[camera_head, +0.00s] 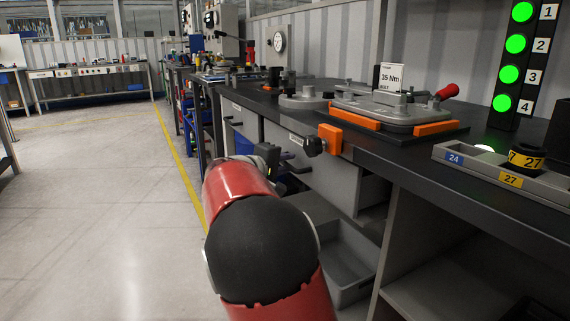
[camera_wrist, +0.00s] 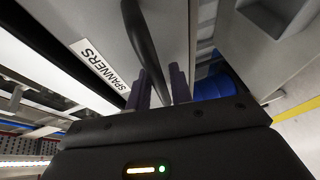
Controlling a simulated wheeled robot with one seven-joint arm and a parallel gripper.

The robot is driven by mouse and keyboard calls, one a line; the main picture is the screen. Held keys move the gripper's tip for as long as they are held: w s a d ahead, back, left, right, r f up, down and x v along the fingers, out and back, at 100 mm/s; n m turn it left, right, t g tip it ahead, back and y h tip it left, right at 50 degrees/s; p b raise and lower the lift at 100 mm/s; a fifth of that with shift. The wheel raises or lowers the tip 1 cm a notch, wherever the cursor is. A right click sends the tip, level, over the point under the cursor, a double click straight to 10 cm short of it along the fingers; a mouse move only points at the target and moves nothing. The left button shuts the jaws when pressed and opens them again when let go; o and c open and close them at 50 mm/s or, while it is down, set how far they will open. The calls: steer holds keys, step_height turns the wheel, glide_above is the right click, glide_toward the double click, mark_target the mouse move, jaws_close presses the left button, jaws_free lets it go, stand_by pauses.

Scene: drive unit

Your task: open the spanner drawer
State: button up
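The spanner drawer has a grey front (camera_wrist: 88,20) with a white SPANNERS label (camera_wrist: 98,62) in the wrist view. Its dark bar handle (camera_wrist: 143,40) runs down between the two fingers of my gripper (camera_wrist: 162,78). The fingers stand apart on either side of the handle, with a narrow gap at the right finger. Whether either finger touches it is hard to tell. In the head view my gripper (camera_head: 270,156) is beside grey drawer fronts under the workbench, and my arm hides part of them. The label there is too small to read.
The dark bench top (camera_head: 380,148) above carries a grey fixture (camera_head: 385,110) with orange blocks; one orange block (camera_head: 329,139) juts near the edge. A grey open bin (camera_head: 352,262) sits below the drawers. Blue bins show behind my gripper. The floor (camera_head: 110,215) on the left is clear.

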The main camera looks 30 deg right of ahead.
jaws_close()
steer(key=a, duration=2.6)
steer(key=shift+s+p, duration=0.3)
steer(key=shift+s, duration=0.15)
jaws_free()
steer(key=shift+a, duration=0.1)
steer(key=v, duration=0.7)
steer(key=shift+a, duration=0.3)
steer(key=shift+s, duration=0.15)
